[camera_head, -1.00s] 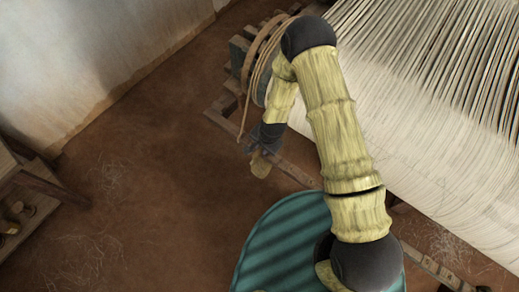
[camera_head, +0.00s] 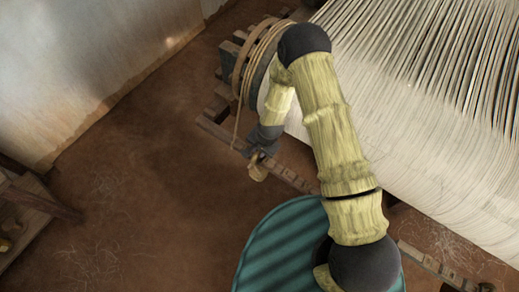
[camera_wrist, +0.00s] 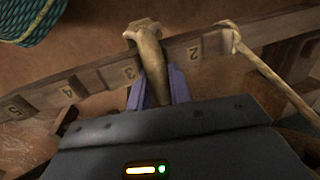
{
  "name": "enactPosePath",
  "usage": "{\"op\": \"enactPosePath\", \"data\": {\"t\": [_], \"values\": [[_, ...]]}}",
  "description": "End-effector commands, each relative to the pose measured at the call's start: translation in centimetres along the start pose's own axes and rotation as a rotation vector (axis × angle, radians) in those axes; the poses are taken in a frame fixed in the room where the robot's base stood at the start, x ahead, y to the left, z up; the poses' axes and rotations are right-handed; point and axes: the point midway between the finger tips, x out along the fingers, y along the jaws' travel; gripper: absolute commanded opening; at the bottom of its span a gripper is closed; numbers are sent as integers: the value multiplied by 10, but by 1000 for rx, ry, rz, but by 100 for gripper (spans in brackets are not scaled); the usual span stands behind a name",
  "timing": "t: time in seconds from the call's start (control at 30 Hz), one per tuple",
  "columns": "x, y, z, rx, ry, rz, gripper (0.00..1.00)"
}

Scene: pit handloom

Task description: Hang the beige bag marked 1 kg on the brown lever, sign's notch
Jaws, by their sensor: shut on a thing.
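The brown lever (camera_head: 290,177) is a long wooden bar beside the loom. In the wrist view the lever (camera_wrist: 198,52) crosses the picture, with numbers 5, 4, 3 and 2 on its side, and the gripper is close to it. My gripper (camera_wrist: 152,90) is shut on the beige bag (camera_wrist: 148,48), which lies across the lever between marks 3 and 2. I cannot tell whether it touches the lever. The bag (camera_head: 258,173) also shows just below my gripper (camera_head: 262,153) in the head view. Its 1 kg mark and the sign are not visible.
A rope (camera_wrist: 265,70) is looped on the lever right of mark 2 and runs up to the loom's roller (camera_head: 245,75). White warp threads (camera_head: 420,110) fill the right side. A wooden shelf (camera_head: 35,205) stands at left. The earth floor (camera_head: 150,190) between is clear.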

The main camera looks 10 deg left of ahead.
Motion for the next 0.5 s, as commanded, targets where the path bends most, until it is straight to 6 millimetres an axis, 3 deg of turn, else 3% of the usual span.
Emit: {"op": "enactPosePath", "data": {"t": [0.5], "values": [[3,0,0,0,1,-2,0]]}}
